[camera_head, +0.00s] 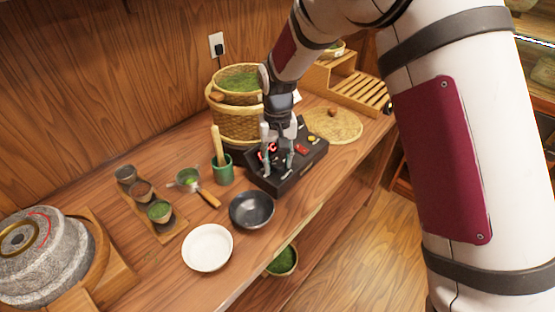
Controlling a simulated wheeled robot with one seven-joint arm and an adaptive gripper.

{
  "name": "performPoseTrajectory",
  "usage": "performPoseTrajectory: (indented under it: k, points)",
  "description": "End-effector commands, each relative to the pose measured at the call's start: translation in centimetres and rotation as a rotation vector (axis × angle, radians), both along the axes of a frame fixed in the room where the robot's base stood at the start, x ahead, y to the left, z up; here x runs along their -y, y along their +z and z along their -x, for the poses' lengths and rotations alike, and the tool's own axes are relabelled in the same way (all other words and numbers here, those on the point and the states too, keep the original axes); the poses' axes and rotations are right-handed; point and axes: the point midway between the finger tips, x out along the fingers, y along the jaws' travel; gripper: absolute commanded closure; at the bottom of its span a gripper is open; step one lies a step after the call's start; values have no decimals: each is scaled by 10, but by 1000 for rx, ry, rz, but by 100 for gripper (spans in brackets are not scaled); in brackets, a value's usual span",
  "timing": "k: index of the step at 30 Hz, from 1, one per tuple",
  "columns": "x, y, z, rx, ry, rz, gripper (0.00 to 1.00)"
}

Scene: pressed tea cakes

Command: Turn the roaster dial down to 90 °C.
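The roaster (308,164) is a dark, low box on the wooden counter. Red lit marks (272,147) and a red part (302,149) show on its top. My gripper (276,170) is over the roaster's front left part, pointing down. Its two fingers are spread apart, one on each side of a gap. The dial cannot be made out; my fingers cover that part of the top. I cannot tell whether a finger touches the roaster, and the temperature reading is too small to read.
A green cup with a pestle (223,170) stands close left of the roaster. A black bowl (252,210) and white bowl (207,247) sit in front. A basket of green leaves (232,122) and a round woven mat (340,126) are behind. A stone mill (40,255) stands far left.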

Motion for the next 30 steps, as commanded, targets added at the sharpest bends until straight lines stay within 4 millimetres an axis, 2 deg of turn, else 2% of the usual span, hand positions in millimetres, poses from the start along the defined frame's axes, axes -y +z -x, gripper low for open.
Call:
performPoseTrajectory:
  k: [5, 15, 19, 24, 30]
  points:
    - [0, 15, -1, 4, -1, -2, 62]
    - [0, 81, -1, 5, 0, -2, 62]
    - [0, 102, -1, 4, 0, -2, 62]
    - [0, 117, 0, 2, 0, -1, 62]
    - [0, 120, 0, 1, 0, 0, 62]
